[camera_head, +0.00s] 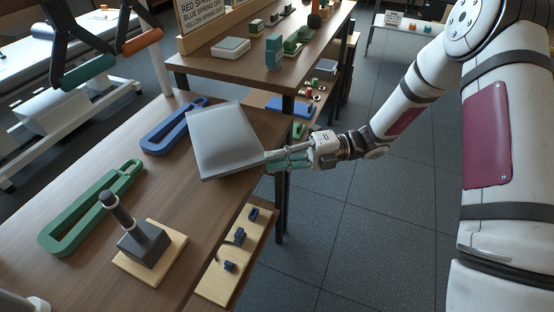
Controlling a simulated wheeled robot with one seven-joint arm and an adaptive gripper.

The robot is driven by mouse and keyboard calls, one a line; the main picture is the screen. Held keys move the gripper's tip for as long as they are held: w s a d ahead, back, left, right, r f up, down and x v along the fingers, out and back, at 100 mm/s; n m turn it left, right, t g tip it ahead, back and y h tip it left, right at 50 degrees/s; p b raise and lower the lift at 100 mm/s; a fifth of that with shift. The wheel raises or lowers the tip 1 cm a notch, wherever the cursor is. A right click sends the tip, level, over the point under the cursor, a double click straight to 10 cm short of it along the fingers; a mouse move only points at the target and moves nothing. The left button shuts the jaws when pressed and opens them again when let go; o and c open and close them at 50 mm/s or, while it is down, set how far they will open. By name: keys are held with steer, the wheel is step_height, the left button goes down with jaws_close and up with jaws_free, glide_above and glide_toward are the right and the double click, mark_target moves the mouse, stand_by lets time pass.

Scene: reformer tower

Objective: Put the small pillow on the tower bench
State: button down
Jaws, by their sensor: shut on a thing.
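The small pillow (222,140) is a grey, roughly square cushion in the head view. My gripper (275,158) is shut on its right edge and holds it tilted over the wooden table (75,213). Whether the pillow's underside touches the table cannot be told.
A blue loop (172,128), a green loop (75,222) and a dark block with a post (143,243) lie on the table. A board with blue clips (215,286) is at its right edge. A shelf table (210,68) stands behind. Open floor (385,225) lies right.

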steer(key=c, duration=1.7)
jaws_free()
steer(key=shift+o, duration=0.2)
